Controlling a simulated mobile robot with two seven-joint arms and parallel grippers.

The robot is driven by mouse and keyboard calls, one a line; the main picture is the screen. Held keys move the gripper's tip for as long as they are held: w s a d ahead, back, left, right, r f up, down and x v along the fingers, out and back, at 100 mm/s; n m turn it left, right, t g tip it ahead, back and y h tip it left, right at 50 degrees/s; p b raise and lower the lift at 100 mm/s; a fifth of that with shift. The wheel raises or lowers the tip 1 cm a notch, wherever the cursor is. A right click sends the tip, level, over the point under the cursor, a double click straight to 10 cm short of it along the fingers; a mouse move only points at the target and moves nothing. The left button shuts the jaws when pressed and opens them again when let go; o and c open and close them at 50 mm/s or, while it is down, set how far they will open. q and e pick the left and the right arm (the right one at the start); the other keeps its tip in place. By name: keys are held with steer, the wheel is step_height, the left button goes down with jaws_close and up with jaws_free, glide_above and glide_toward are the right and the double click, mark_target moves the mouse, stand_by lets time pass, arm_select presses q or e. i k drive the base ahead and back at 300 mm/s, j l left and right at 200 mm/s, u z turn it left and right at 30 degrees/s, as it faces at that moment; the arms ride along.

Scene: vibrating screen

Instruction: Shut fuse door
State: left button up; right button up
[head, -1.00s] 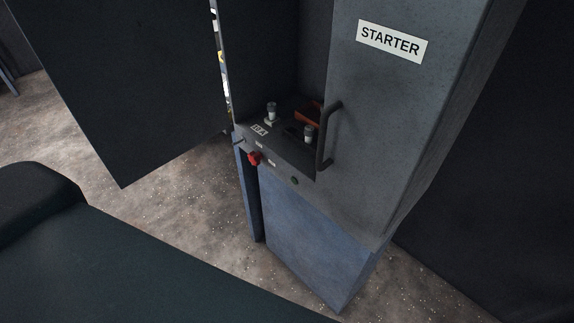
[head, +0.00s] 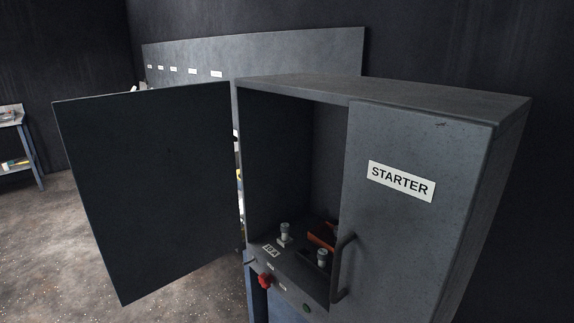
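In the head view a grey cabinet (head: 480,97) stands at the centre right. Its left door (head: 150,195) is a large dark panel, swung wide open to the left. The cabinet's right front panel (head: 395,240) covers the right side; it has a white STARTER label (head: 401,181) and a dark handle (head: 342,268). The open left part shows the dark interior (head: 275,160), with two pale cylindrical parts, one of them here (head: 285,232), and an orange-red part (head: 322,236). Neither of my grippers is in view.
A red knob (head: 264,281) and a green button (head: 307,308) sit on the cabinet's lower front edge. A grey panel with several white labels (head: 300,55) stands behind. A small shelf table (head: 18,140) stands at far left. Speckled floor (head: 50,240) is clear at left.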

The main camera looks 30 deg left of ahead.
mark_target(153, 170)
steer(key=j+z, duration=0.15)
steer(key=z, duration=0.15)
steer(key=j+z, duration=0.1)
steer(key=z, duration=0.15)
steer(key=j+z, duration=0.15)
steer(key=j, duration=0.15)
steer(key=k+j+z, duration=0.3)
steer(key=j, duration=0.25)
steer(key=k+j, duration=0.1)
steer(key=j, duration=0.2)
steer(key=k+j+z, duration=0.1)
steer(key=j, duration=0.15)
steer(key=k+j+z, duration=0.1)
steer(key=j, duration=0.2)
steer(key=k+j, duration=0.2)
steer(key=j, duration=0.2)
steer(key=k+j, duration=0.15)
steer(key=j, duration=0.2)
steer(key=k+j, duration=0.2)
steer(key=j, duration=0.2)
steer(key=k+j, duration=0.2)
steer(key=j, duration=0.2)
steer(key=k+j, duration=0.15)
steer(key=j, duration=0.25)
